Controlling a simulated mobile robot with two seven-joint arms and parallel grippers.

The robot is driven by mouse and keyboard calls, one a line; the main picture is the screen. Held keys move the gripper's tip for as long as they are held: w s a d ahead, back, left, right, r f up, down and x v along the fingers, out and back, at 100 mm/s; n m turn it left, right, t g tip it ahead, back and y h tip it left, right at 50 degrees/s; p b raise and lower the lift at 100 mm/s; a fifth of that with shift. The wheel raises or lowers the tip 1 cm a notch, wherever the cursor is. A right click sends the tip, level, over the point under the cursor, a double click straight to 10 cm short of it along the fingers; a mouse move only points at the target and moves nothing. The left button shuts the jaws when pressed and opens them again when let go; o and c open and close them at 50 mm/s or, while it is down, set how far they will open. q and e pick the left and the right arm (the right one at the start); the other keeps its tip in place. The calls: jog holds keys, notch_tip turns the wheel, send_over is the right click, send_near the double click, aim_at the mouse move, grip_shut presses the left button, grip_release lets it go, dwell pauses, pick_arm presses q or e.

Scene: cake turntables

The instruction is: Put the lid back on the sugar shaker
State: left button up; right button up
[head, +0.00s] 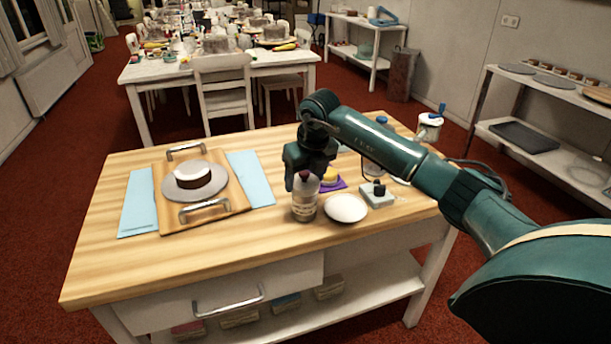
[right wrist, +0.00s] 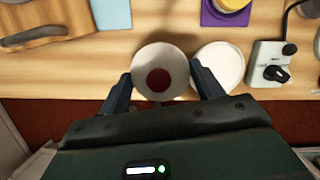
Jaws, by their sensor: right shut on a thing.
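A round white dish or lid (head: 346,208) lies just right of the bottle. My left gripper is out of view.
A small grey box with a black knob (head: 378,198) stands right of the dish. A yellow item (head: 330,176) sits on a purple mat behind the bottle. A handled wooden board (head: 168,213) with a cake on a disc is at left. The front left tabletop is clear.

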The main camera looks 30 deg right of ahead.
jog(key=o, duration=1)
jog(key=shift+o, duration=1)
jog(key=shift+r, duration=0.2)
jog(key=shift+r+p, duration=2.6)
jog(key=shift+r, duration=0.65)
jog(key=shift+r, duration=0.1)
jog(key=shift+c, duration=0.4)
grip_shut()
